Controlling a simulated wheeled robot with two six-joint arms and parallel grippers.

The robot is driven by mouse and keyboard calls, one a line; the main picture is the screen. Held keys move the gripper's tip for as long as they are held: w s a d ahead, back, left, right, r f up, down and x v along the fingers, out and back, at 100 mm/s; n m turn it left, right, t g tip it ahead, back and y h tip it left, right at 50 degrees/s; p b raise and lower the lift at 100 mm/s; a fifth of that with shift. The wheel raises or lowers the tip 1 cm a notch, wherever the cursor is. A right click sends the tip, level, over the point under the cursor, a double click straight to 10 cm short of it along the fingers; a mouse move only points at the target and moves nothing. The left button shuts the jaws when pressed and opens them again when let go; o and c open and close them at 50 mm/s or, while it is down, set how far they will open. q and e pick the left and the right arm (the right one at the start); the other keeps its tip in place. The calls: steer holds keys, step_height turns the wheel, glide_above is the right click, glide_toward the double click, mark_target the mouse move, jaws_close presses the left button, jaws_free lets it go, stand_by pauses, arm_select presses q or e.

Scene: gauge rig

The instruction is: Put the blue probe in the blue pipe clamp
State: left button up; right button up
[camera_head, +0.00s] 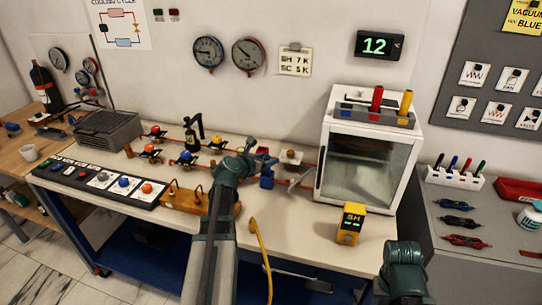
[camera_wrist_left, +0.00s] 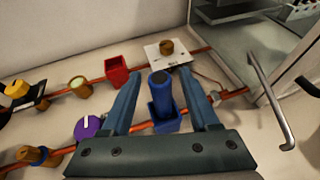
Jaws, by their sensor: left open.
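The blue probe (camera_wrist_left: 161,92) is a dark blue cylinder, seen from above in the left wrist view. Its lower end appears to sit inside the blue pipe clamp (camera_wrist_left: 164,123), a square blue cup on the copper pipe. The clamp also shows in the head view (camera_head: 267,181). My left gripper (camera_wrist_left: 160,82) is open, one finger on each side of the probe, with visible gaps to it. In the head view the left gripper (camera_head: 262,161) is over the pipes at the bench's middle. My right gripper is out of view; only part of that arm shows at lower right.
A red clamp (camera_wrist_left: 117,70) and a purple knob (camera_wrist_left: 90,127) are close to the left finger. A white glass-fronted cabinet (camera_head: 365,150) stands right of the clamp, its handle (camera_wrist_left: 272,100) nearby. A yellow meter (camera_head: 350,223) stands at the bench front.

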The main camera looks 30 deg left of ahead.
arm_select(q)
steer(key=p+v, duration=0.2)
steer(key=v, duration=0.6)
steer(key=shift+s+r+p, duration=0.15)
steer(key=shift+s+p, duration=0.15)
steer(key=shift+p, duration=0.05)
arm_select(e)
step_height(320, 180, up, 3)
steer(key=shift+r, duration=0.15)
